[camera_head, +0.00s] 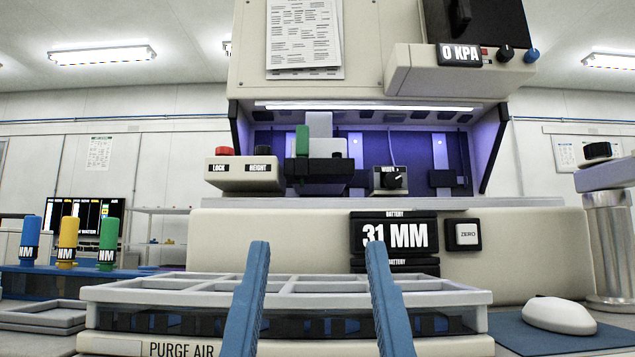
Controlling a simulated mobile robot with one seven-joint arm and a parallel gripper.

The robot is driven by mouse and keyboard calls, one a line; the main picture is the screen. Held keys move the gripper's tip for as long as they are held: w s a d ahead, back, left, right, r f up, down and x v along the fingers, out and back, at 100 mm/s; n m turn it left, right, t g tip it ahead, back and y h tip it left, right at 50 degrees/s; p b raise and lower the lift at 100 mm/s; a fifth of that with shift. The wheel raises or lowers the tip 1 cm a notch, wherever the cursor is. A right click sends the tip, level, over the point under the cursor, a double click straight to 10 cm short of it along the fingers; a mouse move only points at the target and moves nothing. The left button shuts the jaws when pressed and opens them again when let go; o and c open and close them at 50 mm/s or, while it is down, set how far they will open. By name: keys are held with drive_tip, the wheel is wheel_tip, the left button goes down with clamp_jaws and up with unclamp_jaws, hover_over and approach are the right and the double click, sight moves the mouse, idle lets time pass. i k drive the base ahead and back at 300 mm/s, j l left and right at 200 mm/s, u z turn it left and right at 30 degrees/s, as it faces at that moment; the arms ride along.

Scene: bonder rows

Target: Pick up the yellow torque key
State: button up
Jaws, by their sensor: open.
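The yellow torque key (67,240) stands upright in a blue rack (130,284) at the far left. A blue torque key (30,240) stands to its left and a green one (108,244) to its right. Each has a white label with "NM" showing. My gripper (317,250) shows as two blue fingers at the bottom centre. It is open and empty, in front of a grey tray, well to the right of the yellow key. The lower ends of the keys are hidden in the rack.
A grey compartment tray (285,294) spans the middle, with a bonder machine (500,235) behind it. A white mouse (558,315) lies on a blue mat (525,338) at right. A metal post (608,250) stands at far right. Small grey trays (40,316) lie in front of the rack.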

sight(66, 251)
drive_tip(key=k+u, duration=0.1)
drive_tip(key=u, duration=0.4)
drive_tip(key=k+l+u, duration=0.1)
drive_tip(key=u, duration=0.4)
